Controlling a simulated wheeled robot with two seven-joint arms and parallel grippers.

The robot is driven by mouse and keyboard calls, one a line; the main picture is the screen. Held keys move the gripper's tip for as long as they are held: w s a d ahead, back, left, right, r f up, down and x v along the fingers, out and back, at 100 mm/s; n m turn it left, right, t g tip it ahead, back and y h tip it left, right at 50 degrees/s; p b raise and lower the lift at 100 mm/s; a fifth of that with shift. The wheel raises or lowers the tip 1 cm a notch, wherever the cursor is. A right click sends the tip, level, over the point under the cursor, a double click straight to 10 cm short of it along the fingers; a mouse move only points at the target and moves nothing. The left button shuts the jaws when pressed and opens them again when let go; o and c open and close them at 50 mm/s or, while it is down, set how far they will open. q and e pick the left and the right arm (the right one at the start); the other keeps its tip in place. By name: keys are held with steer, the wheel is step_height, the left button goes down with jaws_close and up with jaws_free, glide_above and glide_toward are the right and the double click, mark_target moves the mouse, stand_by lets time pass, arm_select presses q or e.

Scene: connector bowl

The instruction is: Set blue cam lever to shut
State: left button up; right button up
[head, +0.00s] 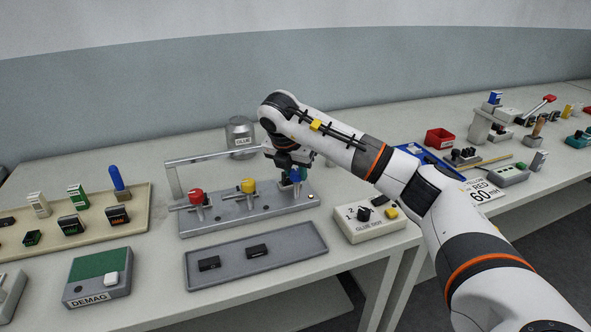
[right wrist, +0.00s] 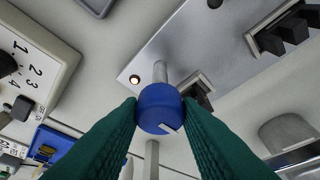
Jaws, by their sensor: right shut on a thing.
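The blue cam lever's knob (right wrist: 160,106) is between the two green fingers of my right gripper (right wrist: 160,115) in the right wrist view. A metal post (right wrist: 160,72) shows beside the knob. In the head view my right gripper (head: 291,168) is at the right end of the grey fixture plate (head: 222,220), and the blue knob (head: 297,174) is partly hidden by it. The red knob (head: 196,195) and the yellow knob (head: 248,186) stand on the same plate to the left. My left gripper is not in view.
A grey tray (head: 290,240) with two black parts lies in front of the plate. A metal canister (head: 240,133) is behind. A grey bar frame (head: 172,180) rises behind the plate.

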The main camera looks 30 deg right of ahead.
stand_by(0.3)
steer(key=o, duration=1)
steer(key=shift+c, duration=0.2)
steer(key=shift+r, duration=0.1)
steer(key=shift+a+r, duration=0.15)
steer(key=shift+r, duration=0.15)
steer(key=p+v, duration=0.1)
steer(key=v, duration=1)
